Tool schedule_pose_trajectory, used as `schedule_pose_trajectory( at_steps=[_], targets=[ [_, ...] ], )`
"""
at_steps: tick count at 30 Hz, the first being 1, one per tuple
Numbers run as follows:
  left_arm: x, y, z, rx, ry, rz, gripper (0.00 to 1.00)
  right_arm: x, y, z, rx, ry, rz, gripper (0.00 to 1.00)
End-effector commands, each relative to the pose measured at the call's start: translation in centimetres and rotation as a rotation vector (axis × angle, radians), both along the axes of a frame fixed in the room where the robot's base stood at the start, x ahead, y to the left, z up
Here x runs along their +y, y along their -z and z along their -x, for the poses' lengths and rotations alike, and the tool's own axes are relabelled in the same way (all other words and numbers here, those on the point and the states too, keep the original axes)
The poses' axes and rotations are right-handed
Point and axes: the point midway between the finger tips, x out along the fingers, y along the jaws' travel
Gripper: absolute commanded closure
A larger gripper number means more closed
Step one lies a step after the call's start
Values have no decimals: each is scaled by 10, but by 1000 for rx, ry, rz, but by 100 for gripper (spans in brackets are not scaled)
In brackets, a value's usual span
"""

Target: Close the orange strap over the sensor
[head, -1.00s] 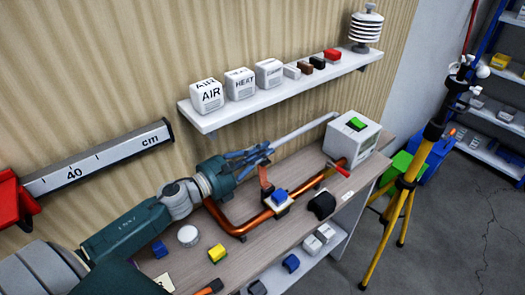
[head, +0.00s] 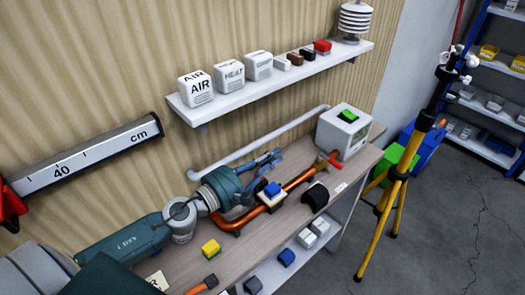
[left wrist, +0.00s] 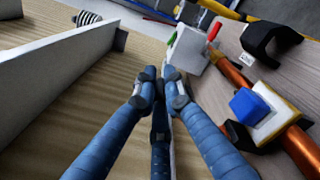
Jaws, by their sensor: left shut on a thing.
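The sensor (head: 272,190), a blue block on a pale base, sits on the copper pipe (head: 296,182). It shows at the right of the left wrist view (left wrist: 250,105), with a dark bracket (left wrist: 238,135) beside it. My left gripper (head: 276,158) is behind and above the sensor, apart from it. Its blue fingers (left wrist: 163,82) are closed together in the left wrist view. The orange strap is not clearly visible now; the fingers seem to hold and hide it. My right gripper is not in view.
A white box with a green top (head: 343,130) stands at the bench's far end, near a red valve handle (head: 329,160). A wall shelf (head: 270,82) runs above.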

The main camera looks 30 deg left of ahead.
Motion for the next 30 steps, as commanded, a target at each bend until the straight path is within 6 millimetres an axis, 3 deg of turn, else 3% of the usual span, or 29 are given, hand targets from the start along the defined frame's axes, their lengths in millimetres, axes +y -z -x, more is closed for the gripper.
schedule_pose_trajectory(
  at_steps=[15,30],
  targets=[
    [-51,33,21,-185,4,-451,100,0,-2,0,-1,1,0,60],
    [-75,79,31,-345,2,-838,100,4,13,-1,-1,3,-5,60]
  ],
)
